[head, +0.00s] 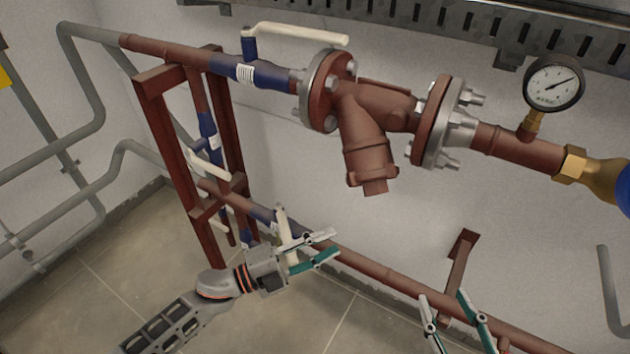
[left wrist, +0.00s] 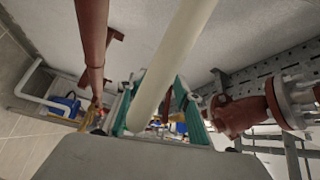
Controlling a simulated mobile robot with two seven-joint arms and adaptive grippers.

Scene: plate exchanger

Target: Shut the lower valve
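The lower valve (head: 262,214) is a blue body on the lower red-brown pipe, in the middle of the head view. Its cream handle (head: 282,222) stands across the pipe and runs down to my left gripper. My left gripper (head: 334,244) has its teal-lined fingers apart and pointing right, with the handle near their base. In the left wrist view the handle (left wrist: 175,65) crosses close to the camera, its end between the spread fingers; contact cannot be told. My right gripper (head: 446,297) is open and empty by the lower pipe, at the bottom right.
The upper pipe carries a blue valve (head: 275,76) with a cream handle (head: 300,35), a flanged strainer (head: 370,135) and a gauge (head: 554,84). A red-brown frame (head: 170,150) and a branch valve (head: 207,128) stand left. A bracket (head: 458,262) rises near my right gripper. The floor is clear.

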